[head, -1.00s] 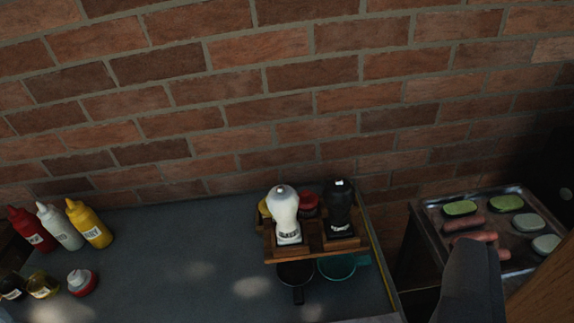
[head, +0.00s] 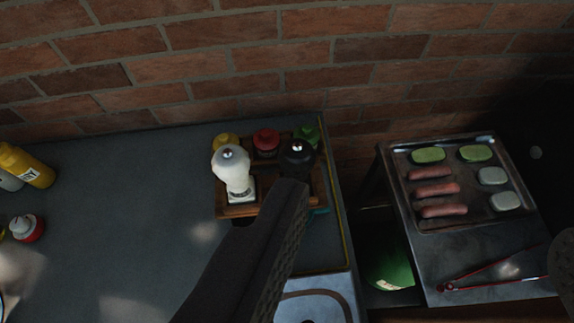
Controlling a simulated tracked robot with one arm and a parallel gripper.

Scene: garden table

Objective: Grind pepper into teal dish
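Nothing shows held against the pad, and the gripper looks open, though the other finger is not clearly seen. The teal dish (head: 319,211) shows only as a sliver beside the rack; the finger hides most of it.
Yellow (head: 226,140), red (head: 266,142) and green (head: 307,134) lids show in the rack. The grey table's (head: 130,215) middle is clear. Right, past a gap, are a food tray (head: 465,219) and red-handled tongs (head: 495,270).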

